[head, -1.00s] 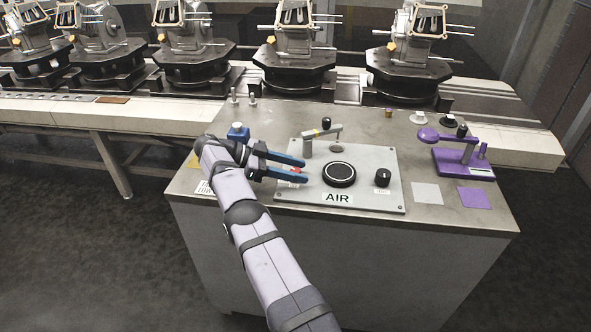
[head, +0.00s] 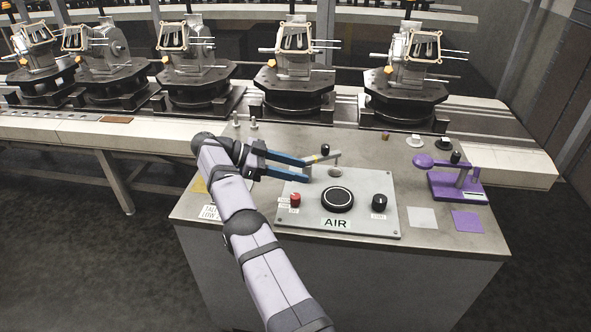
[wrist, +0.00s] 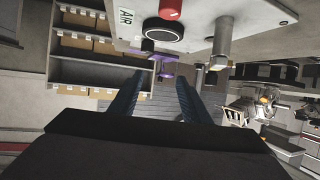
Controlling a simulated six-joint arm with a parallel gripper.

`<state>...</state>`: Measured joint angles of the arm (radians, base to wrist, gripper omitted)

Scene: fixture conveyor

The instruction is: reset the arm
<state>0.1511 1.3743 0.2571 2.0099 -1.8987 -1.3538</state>
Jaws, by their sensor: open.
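My gripper (head: 305,166) is over the back left part of the grey AIR panel (head: 375,222) on the console in the head view. Its two blue fingers are apart and point right, with nothing visible between them. They also show in the wrist view (wrist: 160,88), apart and empty. The fingertips partly overlap the lever (head: 335,157) at the panel's back in the picture; I cannot tell whether they touch it. The red button (head: 295,199), the large black round knob (head: 337,199) and the small black knob (head: 379,202) sit in front of the gripper.
A purple stand (head: 459,187) is at the console's right, behind a white square (head: 422,218) and a purple square (head: 467,221). A conveyor (head: 515,165) with several black fixtures (head: 300,100) runs behind.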

